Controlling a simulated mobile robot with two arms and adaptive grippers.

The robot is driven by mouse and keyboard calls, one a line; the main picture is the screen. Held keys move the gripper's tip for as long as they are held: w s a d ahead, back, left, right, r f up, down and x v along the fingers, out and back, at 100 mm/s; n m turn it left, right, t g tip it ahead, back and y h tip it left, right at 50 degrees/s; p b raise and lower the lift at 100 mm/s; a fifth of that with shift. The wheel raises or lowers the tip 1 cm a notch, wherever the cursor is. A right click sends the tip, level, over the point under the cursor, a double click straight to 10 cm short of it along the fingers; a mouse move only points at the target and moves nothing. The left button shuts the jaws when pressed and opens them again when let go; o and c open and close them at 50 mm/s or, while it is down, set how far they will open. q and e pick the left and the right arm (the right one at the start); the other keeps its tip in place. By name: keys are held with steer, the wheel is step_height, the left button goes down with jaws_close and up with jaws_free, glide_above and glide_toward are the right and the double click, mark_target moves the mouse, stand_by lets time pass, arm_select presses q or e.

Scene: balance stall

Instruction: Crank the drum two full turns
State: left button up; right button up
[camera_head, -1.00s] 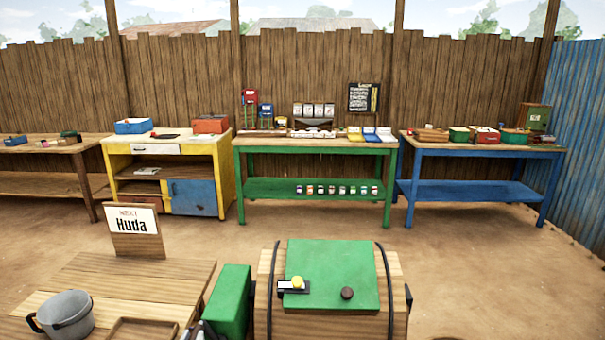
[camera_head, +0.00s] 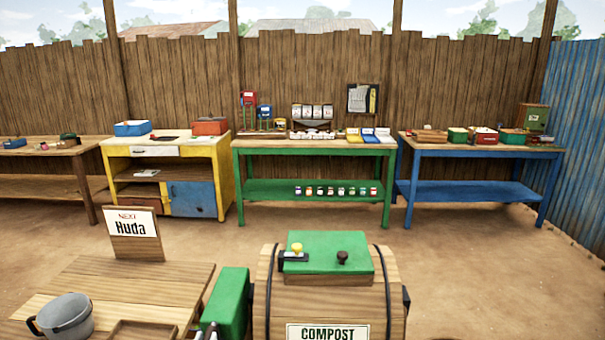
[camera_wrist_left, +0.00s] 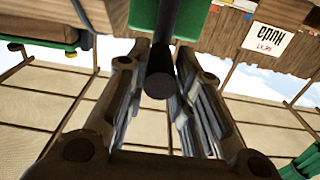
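The drum (camera_head: 268,300) is a wooden barrel with dark bands, a green lid (camera_head: 325,245) tilted away on its upper side and a white COMPOST label (camera_head: 328,332) low on its front. The lid carries a yellow-knobbed latch (camera_head: 295,252) and a dark knob (camera_head: 342,256). A green housing (camera_head: 228,300) stands at the drum's left. My left gripper (camera_wrist_left: 163,60) has its fingers on both sides of the dark crank handle (camera_wrist_left: 160,84) and appears shut on it. In the head view only a bit of that gripper (camera_head: 211,331) shows at the bottom edge.
A wooden table (camera_head: 150,285) at the left holds a grey pot (camera_head: 66,318), a shallow tray (camera_head: 142,328) and a Huda sign (camera_head: 134,232). Several work tables stand along the back fence. Bare ground lies between them and the drum.

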arm_select(q)
steer(key=o, duration=0.3)
steer(key=shift+r, duration=0.1)
steer(key=shift+s+p, duration=0.4)
steer(key=shift+s, duration=0.05)
steer(key=s+p, duration=0.4)
steer(key=s, duration=0.4)
steer(key=shift+a, duration=0.15)
arm_select(e)
step_height(320, 180, up, 5)
steer(key=shift+f, duration=0.15)
arm_select(q)
steer(key=shift+f, duration=0.2)
